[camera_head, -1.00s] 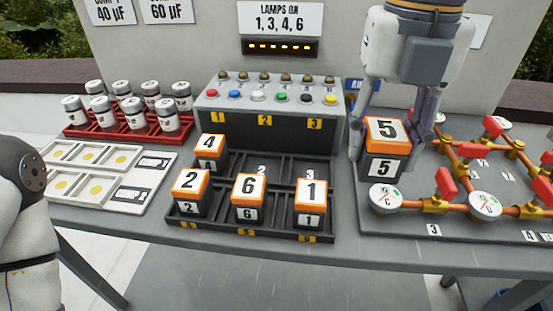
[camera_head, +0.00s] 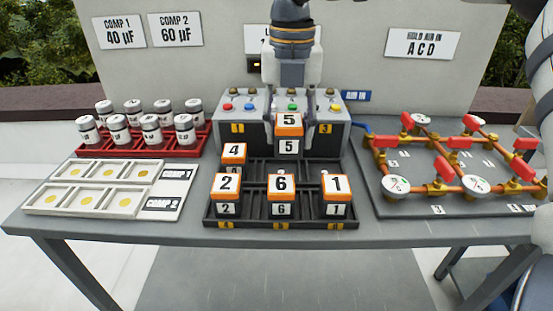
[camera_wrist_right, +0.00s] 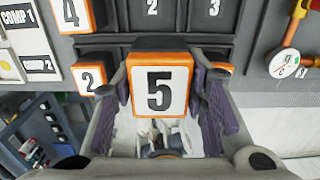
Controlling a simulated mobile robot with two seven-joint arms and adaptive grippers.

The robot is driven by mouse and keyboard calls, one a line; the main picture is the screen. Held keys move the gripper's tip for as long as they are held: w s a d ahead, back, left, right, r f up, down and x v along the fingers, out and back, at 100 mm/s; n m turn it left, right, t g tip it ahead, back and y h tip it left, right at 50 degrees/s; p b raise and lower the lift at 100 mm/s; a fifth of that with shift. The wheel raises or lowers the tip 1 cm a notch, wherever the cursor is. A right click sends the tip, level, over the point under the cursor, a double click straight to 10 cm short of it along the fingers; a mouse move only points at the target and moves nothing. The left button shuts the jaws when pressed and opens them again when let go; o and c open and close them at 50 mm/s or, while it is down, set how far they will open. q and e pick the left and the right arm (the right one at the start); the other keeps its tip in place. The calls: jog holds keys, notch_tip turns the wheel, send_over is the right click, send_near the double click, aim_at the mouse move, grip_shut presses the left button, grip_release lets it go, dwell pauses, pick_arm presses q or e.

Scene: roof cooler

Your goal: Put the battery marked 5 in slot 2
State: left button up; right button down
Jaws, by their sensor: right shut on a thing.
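The orange-topped battery marked 5 (camera_head: 289,124) is held upright by my right gripper (camera_head: 290,103), above the middle of the back row of the dark rack (camera_head: 253,224). In the right wrist view, the gripper's fingers are shut on both sides of battery 5 (camera_wrist_right: 160,90). Slot 2 (camera_wrist_right: 152,6) and slot 3 (camera_wrist_right: 213,7) look empty there. Battery 4 (camera_head: 233,152) stands in the back-left slot. Batteries 2 (camera_head: 227,184), 6 (camera_head: 281,184) and 1 (camera_head: 336,184) fill the front row. My left gripper is out of view.
A lamp box (camera_head: 240,128) with coloured buttons stands behind the rack. A red rack (camera_head: 165,150) of capacitors and a white tray (camera_head: 188,170) are on the left. A pipe panel (camera_head: 375,190) with red valves is on the right.

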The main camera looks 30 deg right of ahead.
jog(key=w+f, duration=0.1)
jog(key=f, duration=0.1)
jog(key=w+d+f+b, duration=0.1)
jog(key=w+f, duration=0.2)
jog(key=f, duration=0.1)
jog(key=shift+w+d, duration=0.2)
jog(key=f, duration=0.3)
jog(key=shift+w+d+f+b, duration=0.1)
jog(key=shift+w+f+b, duration=0.1)
jog(key=shift+w+b, duration=0.1)
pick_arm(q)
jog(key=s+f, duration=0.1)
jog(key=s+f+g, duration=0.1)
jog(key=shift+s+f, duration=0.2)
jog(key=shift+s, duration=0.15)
pick_arm(e)
jog(key=c, duration=1)
grip_release()
jog(key=shift+s+f, duration=0.1)
jog(key=shift+o, duration=0.2)
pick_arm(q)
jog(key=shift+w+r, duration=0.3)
pick_arm(e)
notch_tip(320, 180, up, 12)
